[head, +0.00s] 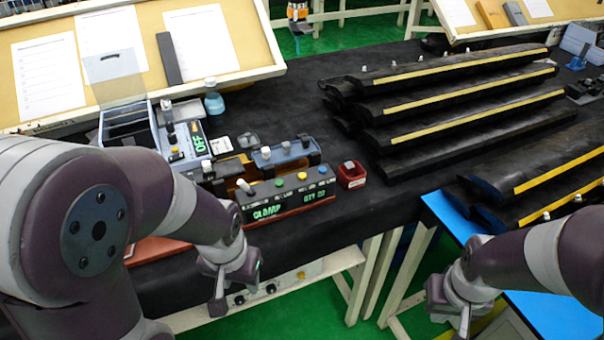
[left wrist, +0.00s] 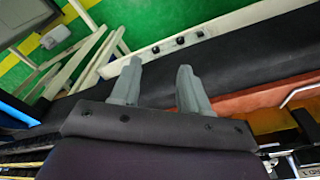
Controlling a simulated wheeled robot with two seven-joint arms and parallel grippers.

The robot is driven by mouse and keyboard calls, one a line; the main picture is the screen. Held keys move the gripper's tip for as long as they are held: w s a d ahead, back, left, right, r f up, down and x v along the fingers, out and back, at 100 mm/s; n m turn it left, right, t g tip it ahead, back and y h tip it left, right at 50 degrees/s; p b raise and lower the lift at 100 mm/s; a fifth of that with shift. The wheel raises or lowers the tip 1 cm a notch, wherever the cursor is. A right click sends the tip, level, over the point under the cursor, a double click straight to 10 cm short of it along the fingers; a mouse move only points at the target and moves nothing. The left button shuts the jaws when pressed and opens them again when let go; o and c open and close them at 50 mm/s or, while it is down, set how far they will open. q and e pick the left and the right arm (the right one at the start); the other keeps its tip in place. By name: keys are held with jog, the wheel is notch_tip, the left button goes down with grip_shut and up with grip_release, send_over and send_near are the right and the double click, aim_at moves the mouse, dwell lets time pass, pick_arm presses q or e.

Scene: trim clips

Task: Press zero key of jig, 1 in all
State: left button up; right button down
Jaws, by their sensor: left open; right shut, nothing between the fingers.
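The jig (head: 290,198) is a dark box on the table in the head view, with green lit text reading CLAMP and a QTY count that looks like 02 or 00. A white lever-like knob and green, yellow and blue keys (head: 322,169) sit on its top; their labels are too small to read. My left gripper (head: 218,303) is open and empty, in front of the table edge, below and left of the jig, touching nothing. Its two grey fingers are apart in the left wrist view (left wrist: 158,72). My right gripper (head: 463,322) is shut and empty at the lower right, far from the jig.
A small red box (head: 351,175) stands right of the jig. Behind it are a blue-grey fixture (head: 285,154) and a device with a green display (head: 197,142). Long black trim strips (head: 450,105) are stacked to the right. A blue surface (head: 545,318) lies at lower right.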

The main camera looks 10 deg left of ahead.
pick_arm(q)
grip_shut()
jog(key=shift+r, duration=0.1)
dwell(1.4)
